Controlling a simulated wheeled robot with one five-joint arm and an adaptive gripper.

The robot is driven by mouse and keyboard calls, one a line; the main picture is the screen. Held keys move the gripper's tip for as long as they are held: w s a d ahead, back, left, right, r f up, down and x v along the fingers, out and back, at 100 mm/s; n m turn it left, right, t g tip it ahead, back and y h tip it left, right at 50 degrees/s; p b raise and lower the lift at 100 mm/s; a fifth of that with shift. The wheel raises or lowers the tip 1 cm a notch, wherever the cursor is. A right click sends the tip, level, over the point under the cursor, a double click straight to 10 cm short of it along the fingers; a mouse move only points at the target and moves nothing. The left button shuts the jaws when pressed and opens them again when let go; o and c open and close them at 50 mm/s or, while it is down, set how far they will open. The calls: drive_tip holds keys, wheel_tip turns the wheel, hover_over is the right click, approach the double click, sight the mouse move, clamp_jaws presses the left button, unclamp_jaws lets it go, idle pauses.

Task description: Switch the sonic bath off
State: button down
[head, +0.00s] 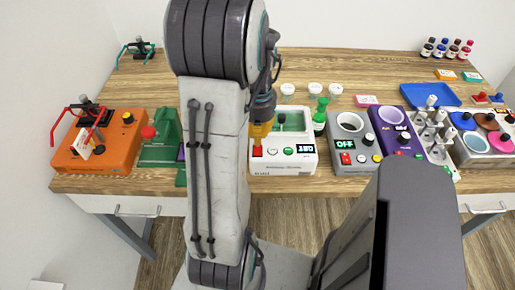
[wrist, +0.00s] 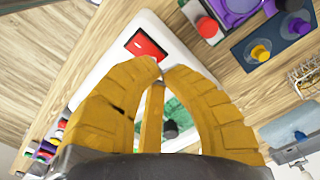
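The white bench device (head: 283,162), which I take to be the sonic bath, stands near the table's front edge in the head view. It has a green-toned basin (head: 291,124), a red switch (head: 257,152), small round controls and a lit green display (head: 305,149), too small to read surely. In the wrist view the white body (wrist: 112,62) and red switch (wrist: 147,46) show beyond my fingertips. My gripper (wrist: 161,67) has its yellow fingertips together, with nothing seen held. In the head view my gripper (head: 259,138) is just above the switch; contact cannot be told.
A grey device (head: 349,157) with an "OFF" display and a purple device (head: 395,143) stand to the right. A green stand (head: 160,150) and an orange device (head: 92,157) are left. A green bottle (head: 320,119) stands close behind.

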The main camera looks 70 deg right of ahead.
drive_tip(key=shift+f+b, duration=0.8)
drive_tip(key=shift+f, duration=0.2)
idle(0.5)
drive_tip(key=shift+r, duration=0.15)
drive_tip(key=shift+r+p, duration=2.85)
drive_tip(key=shift+r, duration=0.55)
drive_tip(key=shift+a+f+n, duration=0.1)
drive_tip(key=shift+a+n, duration=0.1)
drive_tip(key=shift+n, duration=0.6)
drive_tip(key=w+a+r+n+t, duration=0.1)
drive_tip(key=w+a+r+n, duration=0.2)
drive_tip(key=a+n, duration=0.3)
drive_tip(key=w+a+r+n+t, duration=0.2)
drive_tip(key=w+a+n, duration=0.3)
drive_tip(key=a, duration=1)
drive_tip(key=w+a+r+n+t, duration=0.1)
drive_tip(key=w+a+r+n, duration=0.3)
drive_tip(key=a+n, duration=0.3)
drive_tip(key=shift+w+a+n, duration=0.3)
drive_tip(key=shift+w+a, duration=0.1)
drive_tip(key=shift+a, duration=1.55)
